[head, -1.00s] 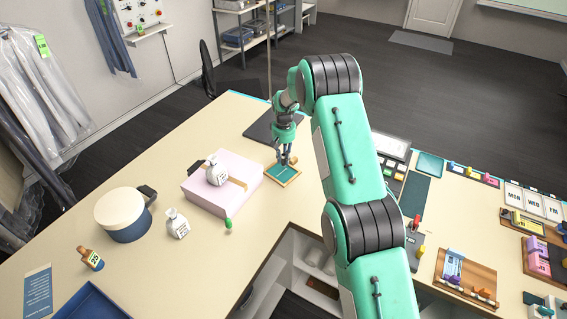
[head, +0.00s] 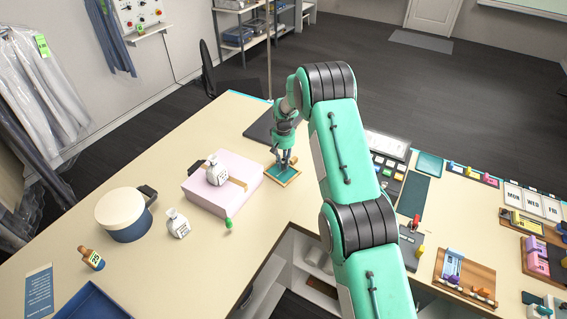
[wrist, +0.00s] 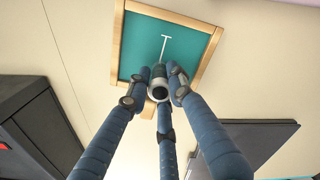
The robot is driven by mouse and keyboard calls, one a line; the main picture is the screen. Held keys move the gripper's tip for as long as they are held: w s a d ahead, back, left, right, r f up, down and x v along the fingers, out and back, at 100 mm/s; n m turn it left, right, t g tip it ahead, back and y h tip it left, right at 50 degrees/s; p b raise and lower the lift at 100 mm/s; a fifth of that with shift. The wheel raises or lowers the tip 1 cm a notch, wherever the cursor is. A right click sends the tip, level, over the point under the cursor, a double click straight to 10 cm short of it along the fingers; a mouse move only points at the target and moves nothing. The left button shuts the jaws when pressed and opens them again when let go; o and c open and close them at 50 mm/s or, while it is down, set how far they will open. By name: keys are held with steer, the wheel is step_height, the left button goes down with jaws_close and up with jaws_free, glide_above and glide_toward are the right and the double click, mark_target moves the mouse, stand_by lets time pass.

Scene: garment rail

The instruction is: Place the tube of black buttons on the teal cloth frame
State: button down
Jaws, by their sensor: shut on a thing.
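The teal cloth frame (head: 285,174), a teal panel with a wooden rim, lies flat on the cream table right of the pink box. It also shows in the wrist view (wrist: 190,45), with a white T-shaped mark on the cloth. My gripper (head: 283,162) points down over the frame. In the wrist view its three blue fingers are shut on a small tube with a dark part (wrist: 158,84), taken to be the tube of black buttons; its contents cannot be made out. The tube appears over the cloth near one rim. Whether it touches the cloth cannot be told.
The pink box (head: 210,199) with a white bottle (head: 216,175) on it stands close left of the frame. A dark flat slab (head: 262,128) lies behind. A calculator-like device (head: 388,146) and trays stand to the right. The table's inner corner edge is in front.

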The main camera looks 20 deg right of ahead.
mark_target(284, 159)
steer(key=shift+f, duration=0.15)
steer(key=c, duration=1.5)
jaws_free()
steer(key=shift+c, duration=0.2)
step_height(284, 159, up, 12)
steer(key=shift+b, duration=0.45)
